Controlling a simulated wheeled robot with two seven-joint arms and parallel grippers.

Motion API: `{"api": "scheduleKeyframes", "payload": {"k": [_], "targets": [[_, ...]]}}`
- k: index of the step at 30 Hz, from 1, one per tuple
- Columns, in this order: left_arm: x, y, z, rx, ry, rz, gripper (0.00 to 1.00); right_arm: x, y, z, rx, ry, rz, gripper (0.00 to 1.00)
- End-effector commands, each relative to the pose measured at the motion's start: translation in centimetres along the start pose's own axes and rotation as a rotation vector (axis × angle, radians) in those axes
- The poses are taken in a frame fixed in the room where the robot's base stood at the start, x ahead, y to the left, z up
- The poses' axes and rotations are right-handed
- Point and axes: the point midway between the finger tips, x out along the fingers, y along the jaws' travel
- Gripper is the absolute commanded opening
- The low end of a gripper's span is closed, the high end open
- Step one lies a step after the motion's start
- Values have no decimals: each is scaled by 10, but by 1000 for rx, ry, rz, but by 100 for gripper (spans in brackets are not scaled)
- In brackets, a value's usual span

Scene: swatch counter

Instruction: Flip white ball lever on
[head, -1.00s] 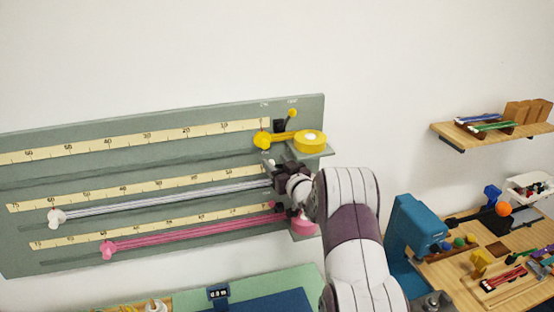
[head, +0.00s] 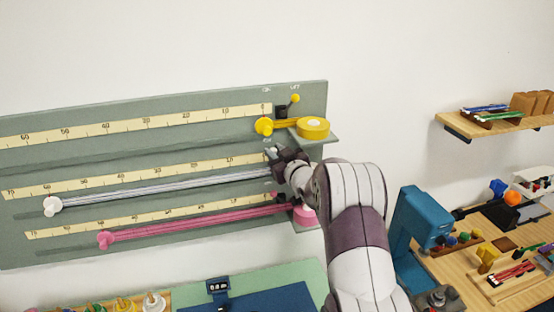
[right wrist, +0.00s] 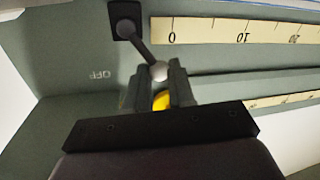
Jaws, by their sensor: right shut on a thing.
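The white ball lever shows in the right wrist view as a pale ball (right wrist: 159,72) on a dark stem from a black base (right wrist: 126,19). My right gripper (right wrist: 158,82) is shut on this ball, one finger on each side. The stem slants from the base toward the fingers, and the ball sits to the right of the OFF mark (right wrist: 102,75), which appears upside down. In the head view my right gripper (head: 277,156) is at the right end of the white band's row, and it hides the lever there. My left gripper is not in view.
The grey panel (head: 180,122) holds yellow, white and pink rows with scales. The yellow lever (head: 295,98) and yellow reel (head: 313,127) are just above my gripper, the pink reel (head: 304,215) below. A teal machine (head: 424,216) stands right of my arm.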

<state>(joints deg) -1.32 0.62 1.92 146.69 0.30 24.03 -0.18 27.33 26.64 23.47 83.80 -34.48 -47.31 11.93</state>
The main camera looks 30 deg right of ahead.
Motion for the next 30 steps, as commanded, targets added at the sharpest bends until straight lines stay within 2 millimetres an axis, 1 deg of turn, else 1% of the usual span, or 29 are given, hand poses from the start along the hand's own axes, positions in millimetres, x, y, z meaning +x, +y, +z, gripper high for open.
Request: {"api": "scheduleKeyframes", "payload": {"k": [1,4,5,6,7,15,17,19,23,27,30], "targets": [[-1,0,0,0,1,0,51,-1,-1,4,3,-12,-2,0],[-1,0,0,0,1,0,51,-1,-1,5,4,-13,-2,0],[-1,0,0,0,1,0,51,-1,-1,5,5,-13,-2,27],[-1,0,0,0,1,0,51,-1,-1,5,5,-13,-2,40],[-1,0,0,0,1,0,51,-1,-1,5,5,-12,-2,49],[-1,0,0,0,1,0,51,-1,-1,3,4,-8,-2,49],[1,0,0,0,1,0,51,-3,-1,3,4,-7,-1,49],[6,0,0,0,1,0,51,-9,-1,4,4,-7,0,49],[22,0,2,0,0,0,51,-34,-1,8,4,-6,1,49],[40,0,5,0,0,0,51,-72,-1,9,4,-8,2,49],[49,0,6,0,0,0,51,-96,-1,8,3,-8,1,49]]}}
